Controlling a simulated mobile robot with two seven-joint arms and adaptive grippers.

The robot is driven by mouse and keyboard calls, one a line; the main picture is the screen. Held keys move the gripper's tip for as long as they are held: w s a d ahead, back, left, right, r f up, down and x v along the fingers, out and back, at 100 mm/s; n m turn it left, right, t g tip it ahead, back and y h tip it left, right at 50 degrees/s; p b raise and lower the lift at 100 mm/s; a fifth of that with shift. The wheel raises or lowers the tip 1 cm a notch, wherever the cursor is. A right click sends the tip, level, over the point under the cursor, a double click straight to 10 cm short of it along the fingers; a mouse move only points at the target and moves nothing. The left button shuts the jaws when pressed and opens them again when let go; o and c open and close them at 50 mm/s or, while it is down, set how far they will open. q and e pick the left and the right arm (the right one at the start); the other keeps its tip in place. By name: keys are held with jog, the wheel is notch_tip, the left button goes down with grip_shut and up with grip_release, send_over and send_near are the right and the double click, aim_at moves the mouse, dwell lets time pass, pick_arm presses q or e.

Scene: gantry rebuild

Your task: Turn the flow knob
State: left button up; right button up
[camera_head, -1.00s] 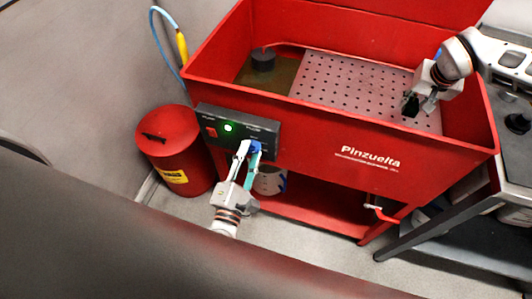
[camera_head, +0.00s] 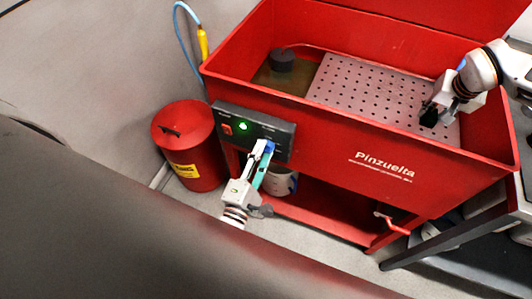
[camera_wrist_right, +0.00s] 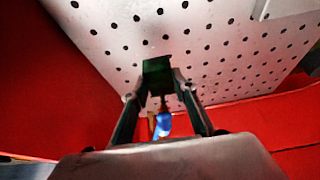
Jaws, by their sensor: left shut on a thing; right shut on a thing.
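The control panel (camera_head: 245,116) is a dark box on the red washer's front left. It carries a lit green light (camera_head: 242,127) and a red switch (camera_head: 227,130). The blue flow knob (camera_head: 270,147) is at its lower right, mostly hidden by my left gripper (camera_head: 266,151), which is shut on it. My right gripper (camera_head: 434,113) is over the perforated shelf in the basin. It is shut on a dark green block (camera_wrist_right: 157,76), which also shows in the right wrist view with blue and orange parts below it.
The red basin (camera_head: 340,122) has a perforated grey shelf (camera_head: 365,85) and a dark round piece (camera_head: 282,60). A red can (camera_head: 187,145) stands left. A white bucket (camera_head: 280,182) is below the panel. A red-handled tap (camera_head: 393,224) sticks out lower right.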

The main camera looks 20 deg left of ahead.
pick_arm(q)
jog(key=o, duration=1.1)
jog(key=s, duration=0.8)
jog(key=s+f, duration=0.1)
jog(key=s, duration=0.3)
jog(key=shift+d, duration=0.3)
